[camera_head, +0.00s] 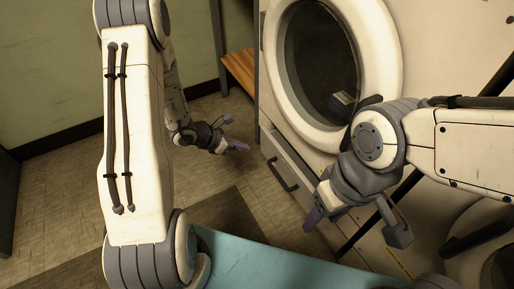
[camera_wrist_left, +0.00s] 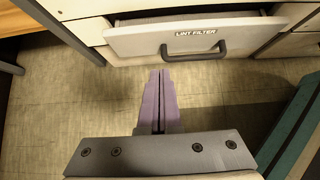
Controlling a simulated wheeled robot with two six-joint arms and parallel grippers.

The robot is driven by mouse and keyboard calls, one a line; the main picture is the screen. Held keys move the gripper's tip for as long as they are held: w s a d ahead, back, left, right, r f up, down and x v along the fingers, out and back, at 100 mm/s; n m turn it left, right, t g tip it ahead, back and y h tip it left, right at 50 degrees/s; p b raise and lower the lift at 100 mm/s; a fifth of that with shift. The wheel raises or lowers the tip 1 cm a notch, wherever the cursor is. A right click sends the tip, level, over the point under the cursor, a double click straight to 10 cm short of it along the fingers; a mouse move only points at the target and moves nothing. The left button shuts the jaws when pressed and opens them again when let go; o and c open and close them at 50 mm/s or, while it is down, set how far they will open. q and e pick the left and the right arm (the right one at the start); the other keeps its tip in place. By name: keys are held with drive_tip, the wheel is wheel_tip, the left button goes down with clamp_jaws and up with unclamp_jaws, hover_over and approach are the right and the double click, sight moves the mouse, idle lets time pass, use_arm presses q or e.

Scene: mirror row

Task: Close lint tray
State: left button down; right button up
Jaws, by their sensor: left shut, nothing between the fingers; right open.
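The lint tray is a pale drawer front (camera_head: 301,179) low on the white machine, with a dark bar handle (camera_head: 279,175). In the left wrist view the tray front (camera_wrist_left: 132,43) carries a "LINT FILTER" label and a dark handle (camera_wrist_left: 194,54). It stands out from the machine, with a strip of its inside showing behind the top edge. My left gripper (camera_head: 243,146) is shut and empty, in front of the tray to its left. Its purple fingers (camera_wrist_left: 161,75) point at the tray front, apart from it. My right gripper (camera_head: 355,226) is open and empty, right of the tray.
The round glass door (camera_head: 322,60) of the machine is above the tray. A wooden bench (camera_head: 239,68) stands at the back left. A teal surface (camera_head: 270,262) lies at the near side. Tiled floor (camera_head: 60,190) is free in front of the machine.

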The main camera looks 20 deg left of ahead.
sight(280, 146)
use_arm(q)
drive_tip(key=shift+w+d+r+b+x, duration=0.3)
drive_tip(key=shift+b+x, duration=0.6)
drive_tip(key=shift+x, duration=1.05)
drive_tip(key=shift+w+d+r+b+x, duration=0.3)
drive_tip(key=shift+b+x, duration=0.55)
drive_tip(key=shift+x, duration=1.1)
drive_tip(key=shift+w+d+r+b+x, duration=0.15)
drive_tip(key=shift+r+b+x, duration=0.55)
drive_tip(key=shift+x, duration=1.25)
drive_tip(key=shift+s+f, duration=0.1)
drive_tip(key=shift+f, duration=0.2)
drive_tip(key=shift+w+d, duration=1)
drive_tip(key=shift+b, duration=0.3)
